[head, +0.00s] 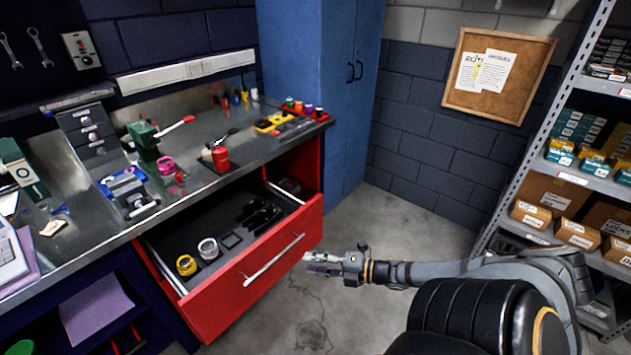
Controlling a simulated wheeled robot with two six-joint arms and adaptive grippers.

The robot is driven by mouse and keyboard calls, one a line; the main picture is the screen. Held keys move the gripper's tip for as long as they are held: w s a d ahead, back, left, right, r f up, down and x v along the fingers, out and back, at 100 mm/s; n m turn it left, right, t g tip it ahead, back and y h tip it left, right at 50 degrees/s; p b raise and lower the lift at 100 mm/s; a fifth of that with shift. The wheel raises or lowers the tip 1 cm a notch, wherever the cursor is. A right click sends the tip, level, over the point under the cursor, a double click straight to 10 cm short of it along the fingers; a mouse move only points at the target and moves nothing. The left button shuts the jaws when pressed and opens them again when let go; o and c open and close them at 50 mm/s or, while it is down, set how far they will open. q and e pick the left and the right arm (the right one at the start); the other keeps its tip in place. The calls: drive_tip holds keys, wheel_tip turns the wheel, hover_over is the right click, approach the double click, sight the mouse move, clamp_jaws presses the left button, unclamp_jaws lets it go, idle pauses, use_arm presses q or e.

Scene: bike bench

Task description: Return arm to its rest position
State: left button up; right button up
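My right arm comes in from the lower right and reaches left over the bare floor. Its gripper (322,264) is in front of the open red drawer (225,300), just right of the drawer's silver handle (274,260). I see nothing held in it, but the fingers are too small to tell whether they are open or shut. A small gap seems to lie between the gripper and the handle, though depth is hard to judge. My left gripper does not show in the head view.
The drawer is pulled out and holds tape rolls (187,265) and dark parts. The metal workbench (215,184) carries tools and a red can (220,158). A blue cabinet (310,60) stands behind. Shelves (548,110) with boxes stand on the right. Floor (400,225) between is clear.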

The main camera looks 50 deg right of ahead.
drive_tip(key=shift+d, duration=0.1)
idle(0.5)
drive_tip(key=s+d+f+m+g+h, duration=0.1)
drive_tip(key=s+d+f+m+h, duration=0.25)
drive_tip(key=f, duration=0.45)
drive_tip(key=s+d+f+m+g+h, duration=0.2)
drive_tip(key=s+d+f+m, duration=0.1)
drive_tip(key=d+f+m, duration=0.3)
drive_tip(key=s+d+f+m+g+h, duration=0.1)
drive_tip(key=s+d+f+m+h, duration=0.2)
drive_tip(key=f, duration=0.6)
drive_tip(key=s+a+f+m+g+h, duration=0.1)
drive_tip(key=s+a+f+m+g, duration=0.3)
drive_tip(key=s+f, duration=0.55)
drive_tip(key=s+a+f+m+g, duration=0.2)
drive_tip(key=s+a+f, duration=0.3)
drive_tip(key=a, duration=0.4)
drive_tip(key=s+a+f+m+g+y, duration=0.1)
drive_tip(key=s+a+f+m+g, duration=0.2)
drive_tip(key=s+a+f, duration=0.3)
drive_tip(key=a+m, duration=0.1)
drive_tip(key=a, duration=0.2)
drive_tip(key=shift+s, duration=0.4)
